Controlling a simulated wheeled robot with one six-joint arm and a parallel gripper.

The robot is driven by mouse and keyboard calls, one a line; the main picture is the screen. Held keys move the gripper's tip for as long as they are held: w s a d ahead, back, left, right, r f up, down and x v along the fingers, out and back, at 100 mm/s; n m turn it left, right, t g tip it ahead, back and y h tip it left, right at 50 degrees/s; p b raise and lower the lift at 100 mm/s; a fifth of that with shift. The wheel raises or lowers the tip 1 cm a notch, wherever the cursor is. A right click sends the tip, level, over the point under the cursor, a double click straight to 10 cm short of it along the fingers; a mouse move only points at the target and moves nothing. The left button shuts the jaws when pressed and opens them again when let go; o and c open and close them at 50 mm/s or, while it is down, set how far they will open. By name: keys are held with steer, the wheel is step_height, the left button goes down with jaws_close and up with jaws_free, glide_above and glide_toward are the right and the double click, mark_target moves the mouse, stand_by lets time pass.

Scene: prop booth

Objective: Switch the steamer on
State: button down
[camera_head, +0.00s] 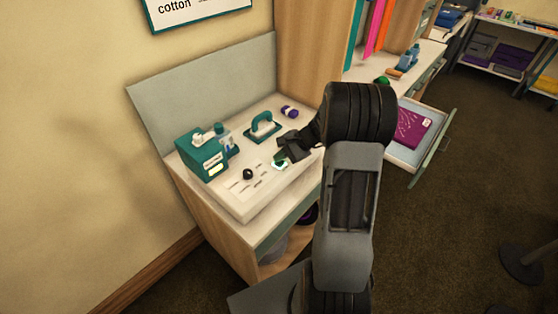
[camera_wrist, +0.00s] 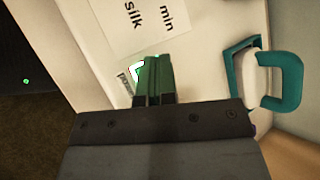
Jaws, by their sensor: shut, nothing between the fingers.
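My gripper (camera_head: 282,158) is shut and empty, low over the front right of the white worktop. Its green fingertips show in the wrist view (camera_wrist: 153,75). A bright white, green-edged switch (camera_head: 280,166) is right at the fingertips; it also glows beside them in the wrist view (camera_wrist: 136,70), partly hidden by them. I cannot tell whether they touch. A black round knob (camera_head: 248,174) stands to the left, among small markings. A teal box (camera_head: 200,158) with a label too small to read is behind it. A teal handled tool (camera_head: 262,128) sits farther back, its handle also in the wrist view (camera_wrist: 284,82).
A small purple item (camera_head: 289,111) lies at the back of the worktop (camera_head: 235,200). A pale sheet (camera_wrist: 140,25) reads "silk" and "min". An open drawer (camera_head: 408,156) with a purple packet (camera_head: 411,129) is to the right of my arm.

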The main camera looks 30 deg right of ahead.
mark_target(281, 162)
steer(key=shift+r+p, duration=2.1)
steer(key=shift+r, duration=0.95)
steer(key=shift+f, duration=0.15)
steer(key=s+f, duration=0.1)
steer(key=s+f+n+g, duration=0.1)
steer(key=s, duration=0.1)
steer(key=shift+d+h, duration=0.15)
steer(key=shift+h, duration=0.25)
steer(key=s+a+r+n+h, duration=0.3)
steer(key=s+a+r+n, duration=0.2)
steer(key=s+r+n, duration=0.1)
steer(key=s+a+r+n+t+h, duration=0.1)
steer(key=s+a+r+n+h, duration=0.3)
steer(key=s+r+n, duration=0.3)
steer(key=shift+s+a+r, duration=0.25)
steer(key=shift+s+a, duration=0.35)
steer(key=shift+s, duration=0.45)
